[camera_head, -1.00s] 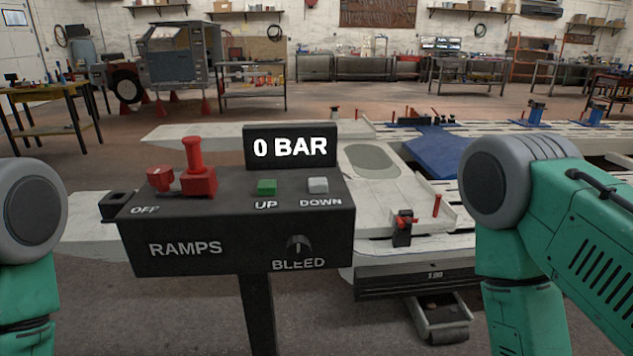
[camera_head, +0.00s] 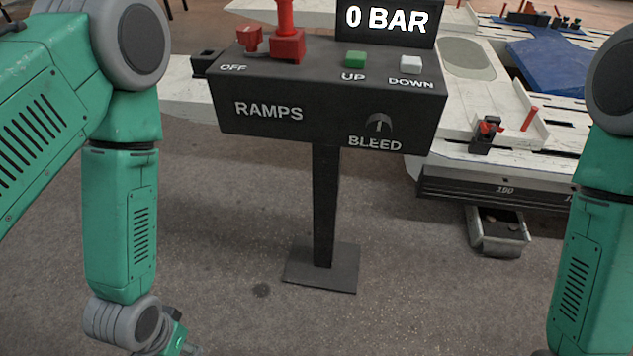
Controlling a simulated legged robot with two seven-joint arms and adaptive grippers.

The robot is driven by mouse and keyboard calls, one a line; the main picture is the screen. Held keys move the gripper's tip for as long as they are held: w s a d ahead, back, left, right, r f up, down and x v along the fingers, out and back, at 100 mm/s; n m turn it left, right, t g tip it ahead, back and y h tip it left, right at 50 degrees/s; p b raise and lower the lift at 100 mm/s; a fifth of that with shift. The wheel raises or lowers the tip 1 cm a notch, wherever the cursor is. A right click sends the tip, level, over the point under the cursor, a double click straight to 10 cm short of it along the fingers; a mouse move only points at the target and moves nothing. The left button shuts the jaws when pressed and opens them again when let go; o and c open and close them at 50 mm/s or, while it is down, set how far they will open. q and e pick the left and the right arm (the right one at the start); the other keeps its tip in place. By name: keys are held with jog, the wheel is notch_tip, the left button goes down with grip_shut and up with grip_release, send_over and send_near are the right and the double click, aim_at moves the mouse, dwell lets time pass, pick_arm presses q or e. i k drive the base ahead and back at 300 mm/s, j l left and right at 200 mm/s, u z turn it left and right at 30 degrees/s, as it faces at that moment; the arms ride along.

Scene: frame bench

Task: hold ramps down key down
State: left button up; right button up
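The ramps control box (camera_head: 320,115) is a black box on a post, with the word RAMPS on its front. The white DOWN key (camera_head: 411,65) sits at the right of its top face. The green UP key (camera_head: 355,59) is to its left. Neither key is touched by anything. A display (camera_head: 388,18) above reads 0 BAR. My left arm hangs at the left, its wrist at the bottom edge, apart from the box. My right arm is at the right edge. The fingers of both grippers are out of view.
A red lever (camera_head: 287,44) stands on the box near OFF, and a BLEED knob (camera_head: 378,124) is on the front. The post (camera_head: 326,205) stands on a floor plate (camera_head: 321,266). A white frame bench (camera_head: 500,150) lies behind at right. Floor around the post is clear.

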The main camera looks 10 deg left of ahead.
aim_at(409, 65)
jog(key=u, duration=0.35)
jog(key=i+l+u, duration=0.1)
jog(key=l+u, duration=1.1)
jog(key=l, duration=0.55)
jog(key=k+l+u, duration=0.1)
jog(key=l, duration=0.45)
